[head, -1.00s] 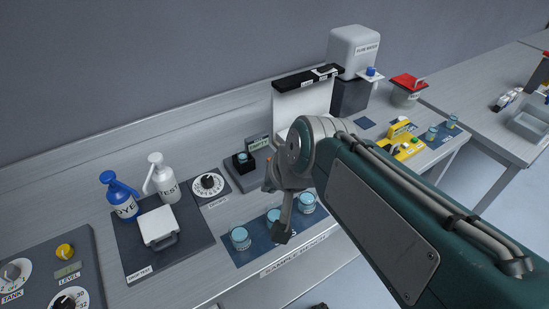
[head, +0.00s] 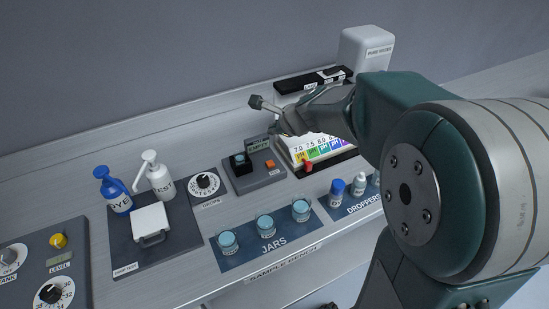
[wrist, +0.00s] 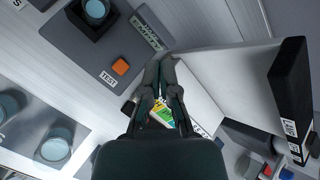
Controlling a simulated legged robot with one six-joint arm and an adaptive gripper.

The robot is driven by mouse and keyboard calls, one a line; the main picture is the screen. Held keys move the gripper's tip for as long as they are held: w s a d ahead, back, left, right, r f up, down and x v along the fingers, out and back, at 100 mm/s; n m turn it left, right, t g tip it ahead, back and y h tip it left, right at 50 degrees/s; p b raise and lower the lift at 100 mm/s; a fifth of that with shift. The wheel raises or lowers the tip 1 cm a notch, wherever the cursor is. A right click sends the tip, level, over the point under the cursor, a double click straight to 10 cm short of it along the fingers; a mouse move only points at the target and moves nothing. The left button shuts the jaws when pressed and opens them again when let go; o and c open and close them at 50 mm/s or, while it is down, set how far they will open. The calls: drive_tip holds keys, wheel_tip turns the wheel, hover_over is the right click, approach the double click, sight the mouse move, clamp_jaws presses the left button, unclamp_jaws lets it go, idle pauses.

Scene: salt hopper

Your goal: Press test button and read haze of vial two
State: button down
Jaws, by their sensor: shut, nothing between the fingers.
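The grey meter (head: 240,181) stands mid-bench with an orange button (head: 270,164), a small display (head: 258,144) that seems to read EMPTY, and a black well (head: 238,164). A round pale blue top shows in the well (wrist: 96,10) in the wrist view; I cannot tell whether it is vial two. The orange button (wrist: 120,67) is beside a TEST label there. My gripper (head: 257,102) is raised above and behind the meter in the head view. Its fingertips (wrist: 160,62) are shut and empty, appearing right of the button and apart from it.
Several jars (head: 265,226) stand on the front mat. Dropper bottles (head: 337,192) are to their right. A lit colour chart (head: 318,147) is partly behind my arm. Blue (head: 116,191) and white (head: 159,178) bottles stand left, by a dial (head: 204,182).

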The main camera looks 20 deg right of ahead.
sight(272, 163)
drive_tip(key=f, duration=0.5)
drive_tip(key=a+f, duration=0.1)
drive_tip(key=f, duration=0.2)
drive_tip(key=shift+f, duration=0.1)
drive_tip(key=shift+d+f, duration=0.15)
drive_tip(key=shift+f, duration=0.15)
idle(0.3)
drive_tip(key=shift+f, duration=0.1)
idle(1.1)
drive_tip(key=shift+s+f, duration=0.1)
drive_tip(key=shift+f, duration=0.15)
drive_tip(key=shift+f, duration=0.5)
idle(0.7)
drive_tip(key=shift+r, duration=0.95)
